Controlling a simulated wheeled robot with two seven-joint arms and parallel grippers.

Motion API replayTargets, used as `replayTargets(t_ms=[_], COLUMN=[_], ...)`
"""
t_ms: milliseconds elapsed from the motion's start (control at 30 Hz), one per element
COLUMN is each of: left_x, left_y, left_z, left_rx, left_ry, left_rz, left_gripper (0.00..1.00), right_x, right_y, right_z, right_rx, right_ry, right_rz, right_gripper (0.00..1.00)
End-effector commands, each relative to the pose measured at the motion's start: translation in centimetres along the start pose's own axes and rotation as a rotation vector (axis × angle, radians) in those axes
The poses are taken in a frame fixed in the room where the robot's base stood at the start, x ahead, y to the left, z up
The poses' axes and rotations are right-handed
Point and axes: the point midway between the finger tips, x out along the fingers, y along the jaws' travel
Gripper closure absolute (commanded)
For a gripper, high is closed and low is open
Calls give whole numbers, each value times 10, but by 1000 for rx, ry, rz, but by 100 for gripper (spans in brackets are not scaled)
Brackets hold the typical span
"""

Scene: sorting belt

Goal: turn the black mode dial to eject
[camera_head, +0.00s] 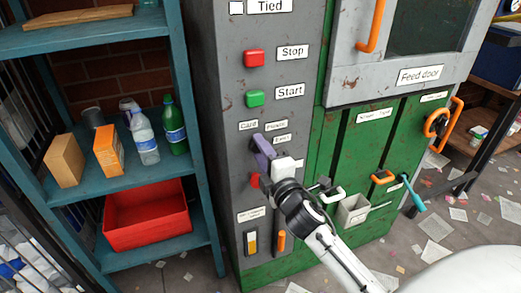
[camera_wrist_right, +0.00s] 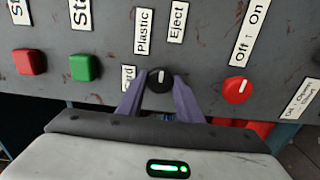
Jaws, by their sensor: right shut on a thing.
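The black mode dial (camera_wrist_right: 160,78) shows in the wrist view on the grey panel, with a white pointer mark. The mark points up in that view, roughly between the Plastic label (camera_wrist_right: 144,31) and the Eject label (camera_wrist_right: 177,22). The Card label (camera_wrist_right: 128,79) is partly hidden by a finger. My right gripper (camera_wrist_right: 160,84) is shut on the dial, one purple finger on each side. In the head view my right gripper (camera_head: 261,148) is at the panel below the labels and hides the dial. My left gripper is not in view.
A red Stop button (camera_head: 254,59) and green Start button (camera_head: 255,98) sit above on the panel. A red On/Off knob (camera_wrist_right: 237,90) is close beside the dial. A shelf with bottles, boxes and a red bin (camera_head: 150,238) stands left. Orange handles (camera_head: 383,177) project from the green machine.

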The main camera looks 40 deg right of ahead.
Motion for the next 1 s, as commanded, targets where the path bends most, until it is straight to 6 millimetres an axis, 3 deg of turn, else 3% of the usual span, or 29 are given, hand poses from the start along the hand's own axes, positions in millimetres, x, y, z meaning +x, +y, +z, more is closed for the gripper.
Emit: replayTargets(t_ms=[400, 900, 933, 1000], left_x=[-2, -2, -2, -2], left_y=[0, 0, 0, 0], left_z=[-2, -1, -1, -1], left_rx=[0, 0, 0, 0], left_ry=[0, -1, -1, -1], left_rz=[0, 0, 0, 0], left_gripper=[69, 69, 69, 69], right_x=[0, 0, 0, 0], right_y=[-1, -1, -1, -1], right_z=[0, 0, 0, 0], right_rx=[160, 175, 175, 174], right_ry=[-1, -1, -1, -1], right_rz=[-1, -2, -2, -1], right_gripper=[90, 90, 62, 51])
